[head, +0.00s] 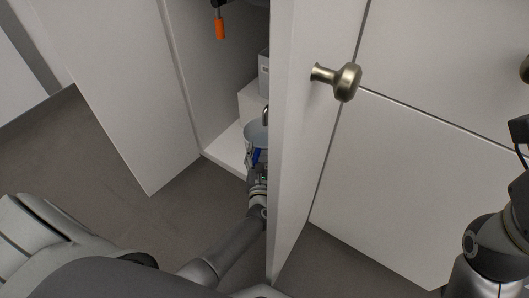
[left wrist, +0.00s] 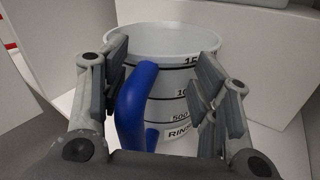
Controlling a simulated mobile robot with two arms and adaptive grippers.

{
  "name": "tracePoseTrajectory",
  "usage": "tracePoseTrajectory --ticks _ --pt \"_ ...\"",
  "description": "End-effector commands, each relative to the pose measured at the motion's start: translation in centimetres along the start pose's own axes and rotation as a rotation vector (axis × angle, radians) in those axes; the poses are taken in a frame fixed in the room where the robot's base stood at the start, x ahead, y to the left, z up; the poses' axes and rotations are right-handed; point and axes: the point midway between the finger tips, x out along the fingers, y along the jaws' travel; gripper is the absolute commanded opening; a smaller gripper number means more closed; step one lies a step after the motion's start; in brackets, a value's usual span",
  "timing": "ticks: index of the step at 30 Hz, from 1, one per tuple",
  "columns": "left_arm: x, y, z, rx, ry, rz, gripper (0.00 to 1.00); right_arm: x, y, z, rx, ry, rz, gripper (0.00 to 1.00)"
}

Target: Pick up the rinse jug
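The rinse jug (left wrist: 180,75) is a pale, round jug with black volume marks, a "RIN..." label and a blue handle (left wrist: 132,105). It stands upright on the cabinet floor. In the head view only part of the jug (head: 254,132) shows, beside the edge of a white door. My left gripper (head: 257,162) reaches in at the jug. In the left wrist view my left gripper (left wrist: 160,95) is open, with one finger on each side of the blue handle and gaps to both. The right finger overlaps the jug's front in the picture.
A white cabinet door (head: 290,130) stands edge-on just right of my left forearm. Another white door panel (head: 110,80) is at the left. A white box (head: 252,103) stands behind the jug. An orange-handled object (head: 220,28) shows above. A metal knob (head: 345,80) juts out at the right.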

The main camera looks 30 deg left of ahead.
Motion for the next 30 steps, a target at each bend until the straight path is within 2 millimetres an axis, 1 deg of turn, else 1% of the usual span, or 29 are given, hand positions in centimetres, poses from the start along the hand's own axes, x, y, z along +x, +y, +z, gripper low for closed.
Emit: tracePoseTrajectory --ticks 1,9,11,23,24,30 --pt "0.03 0.0 0.06 0.0 -0.001 0.0 0.42 -0.01 0.0 0.01 0.0 0.0 0.0 0.4" --pt "0.02 -0.03 0.02 0.0 0.0 -0.001 0.07 -0.02 0.0 0.02 0.0 -0.001 0.0 0.4" --pt "0.01 -0.03 0.02 0.0 0.0 -0.001 0.0 -0.02 0.0 0.02 0.0 -0.001 0.001 0.4" --pt "-0.03 -0.05 -0.05 0.002 0.001 -0.002 0.0 -0.03 0.01 0.02 0.0 -0.001 0.001 0.4" --pt "0.15 0.01 0.42 0.001 -0.008 0.002 0.0 0.01 0.01 0.02 0.0 -0.001 0.001 0.4" --pt "0.13 0.03 0.35 0.001 -0.007 0.002 0.0 0.02 0.02 0.02 0.0 -0.001 0.001 0.4"
